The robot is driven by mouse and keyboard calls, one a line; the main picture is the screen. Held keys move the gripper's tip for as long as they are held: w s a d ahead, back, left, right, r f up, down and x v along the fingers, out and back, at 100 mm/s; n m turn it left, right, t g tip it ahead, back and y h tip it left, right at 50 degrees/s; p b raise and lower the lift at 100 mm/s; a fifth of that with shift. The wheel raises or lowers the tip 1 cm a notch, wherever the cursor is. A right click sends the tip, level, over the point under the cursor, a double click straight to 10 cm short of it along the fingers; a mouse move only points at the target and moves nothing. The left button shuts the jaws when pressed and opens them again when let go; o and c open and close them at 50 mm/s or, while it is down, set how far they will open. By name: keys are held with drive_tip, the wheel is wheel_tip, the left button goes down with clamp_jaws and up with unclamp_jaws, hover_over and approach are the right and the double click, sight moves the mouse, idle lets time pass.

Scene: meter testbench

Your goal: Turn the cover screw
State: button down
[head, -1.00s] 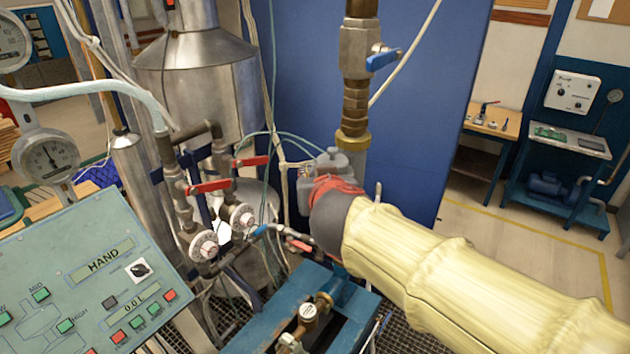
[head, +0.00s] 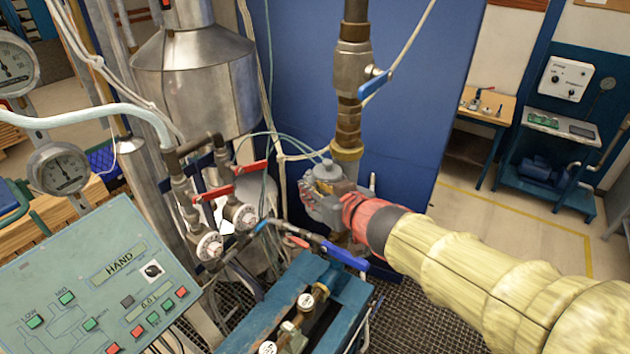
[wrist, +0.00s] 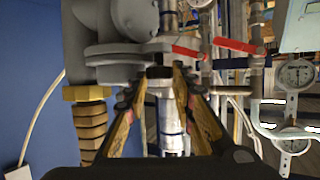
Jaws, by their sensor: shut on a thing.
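A grey cast meter body (head: 330,176) sits below the brass fitting of the vertical pipe in the head view. In the wrist view its grey flanged housing (wrist: 112,52) fills the upper left. My gripper (wrist: 164,72) is in front of this housing, with both fingertips close together. They are shut on a small dark piece (wrist: 160,73), which looks like the cover screw; the fingers hide most of it. In the head view my gripper (head: 322,198) reaches the meter from the right; its fingertips and the screw are hard to make out there.
A blue-handled valve (head: 345,256) is just below my gripper, above a blue bench frame (head: 335,290). Red-handled valves (head: 215,193) and pipes stand left of the meter. A control panel (head: 85,280) is at lower left. A blue partition (head: 415,100) stands behind.

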idle(0.5)
drive_tip(key=c, duration=1.5)
unclamp_jaws()
drive_tip(key=shift+v, duration=3.95)
drive_tip(key=shift+d, duration=0.15)
